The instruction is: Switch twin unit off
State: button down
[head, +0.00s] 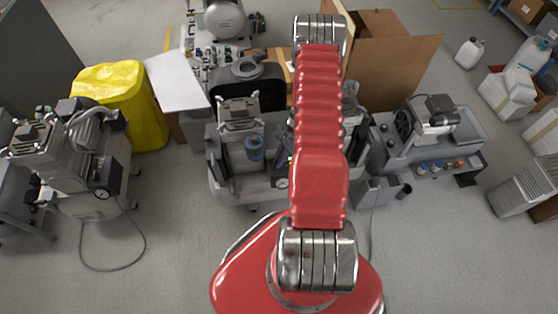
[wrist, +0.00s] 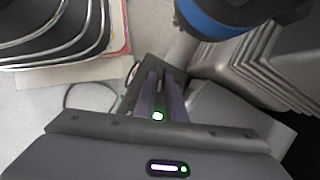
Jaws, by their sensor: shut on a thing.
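The twin unit (head: 240,150) appears to be the grey compressor in the middle of the head view, with a finned head, a blue-banded filter bowl and a gauge. My arm covers its right part. My gripper (wrist: 160,76) shows in the wrist view as two dark purple fingers close together. They are shut on a small dark part at the unit, likely its switch, which is mostly hidden by the fingers. The switch's position cannot be made out.
Another compressor (head: 75,165) stands at left beside a yellow cover (head: 120,95). A compressor on a grey tray (head: 470,125) stands at right. A blue-banded bowl (wrist: 215,22) and grey fins (wrist: 240,75) are close by my fingers. Open floor lies in front.

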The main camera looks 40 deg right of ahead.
jog(key=n+g, duration=0.1)
jog(key=n, duration=0.2)
jog(key=w+n+g, duration=0.1)
jog(key=n, duration=0.2)
jog(key=shift+d, duration=0.1)
jog(key=shift+n, duration=0.3)
jog(key=c, duration=1.8)
grip_release()
jog(key=v, duration=1.3)
jog(key=shift+w+r, duration=0.3)
jog(key=shift+r, duration=0.05)
